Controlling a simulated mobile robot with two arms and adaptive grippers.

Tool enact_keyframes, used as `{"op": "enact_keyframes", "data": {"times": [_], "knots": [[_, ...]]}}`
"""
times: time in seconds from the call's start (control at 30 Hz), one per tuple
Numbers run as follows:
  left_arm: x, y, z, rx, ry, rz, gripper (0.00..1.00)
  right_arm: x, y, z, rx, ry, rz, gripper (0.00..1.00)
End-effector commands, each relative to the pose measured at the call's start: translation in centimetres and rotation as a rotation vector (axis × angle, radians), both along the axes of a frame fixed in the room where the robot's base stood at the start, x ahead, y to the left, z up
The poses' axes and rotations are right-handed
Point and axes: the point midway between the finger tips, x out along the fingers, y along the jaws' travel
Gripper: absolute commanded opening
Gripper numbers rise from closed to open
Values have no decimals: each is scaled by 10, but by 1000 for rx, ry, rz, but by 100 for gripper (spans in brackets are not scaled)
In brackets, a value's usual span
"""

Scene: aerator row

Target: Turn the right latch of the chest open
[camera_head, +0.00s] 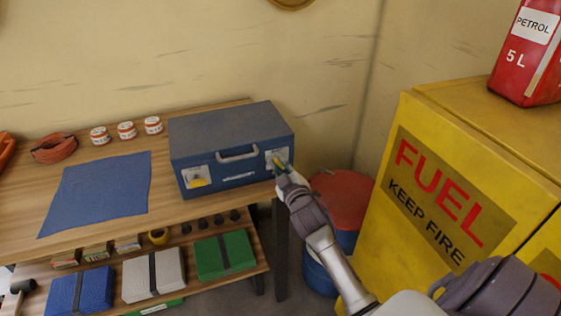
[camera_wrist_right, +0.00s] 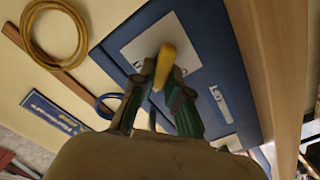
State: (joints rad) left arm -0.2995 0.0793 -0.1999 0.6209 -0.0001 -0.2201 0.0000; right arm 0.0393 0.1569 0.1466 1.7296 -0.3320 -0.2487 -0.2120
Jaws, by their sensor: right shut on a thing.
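The blue chest (camera_head: 225,150) stands closed at the right end of the wooden bench, with a grey carry handle on its front. Its right latch (camera_head: 274,154) has a pale plate and is partly hidden by my right gripper (camera_head: 282,165). In the right wrist view the latch's yellow lever (camera_wrist_right: 165,62) sits between the fingertips of the gripper (camera_wrist_right: 163,82), which is shut on it. The lever stands over the white plate (camera_wrist_right: 184,62). The chest's left latch (camera_head: 197,182) shows a yellow lever on a pale plate. My left gripper is out of view.
The wooden bench (camera_head: 100,215) holds a blue cloth (camera_head: 98,192), several small tins (camera_head: 126,130) and a coiled orange hose (camera_head: 54,148). A yellow fuel cabinet (camera_head: 415,255) stands close right of my right arm. A red-topped blue drum (camera_head: 340,200) is behind the arm.

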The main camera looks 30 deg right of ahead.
Motion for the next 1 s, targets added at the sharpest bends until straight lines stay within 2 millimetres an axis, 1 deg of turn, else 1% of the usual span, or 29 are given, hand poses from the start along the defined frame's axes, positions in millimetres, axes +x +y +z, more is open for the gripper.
{"op": "enact_keyframes", "data": {"times": [0.03, 0.6, 0.8, 1.0], "knots": [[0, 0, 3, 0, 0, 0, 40, 1, 0, 4, -47, 3, 1, 0], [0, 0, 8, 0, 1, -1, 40, 2, 3, 0, -564, 124, -1, 0], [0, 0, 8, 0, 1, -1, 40, 2, 4, -2, -709, 160, -1, 0], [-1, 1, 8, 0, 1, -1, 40, 2, 4, -2, -809, 183, -2, 0]]}}
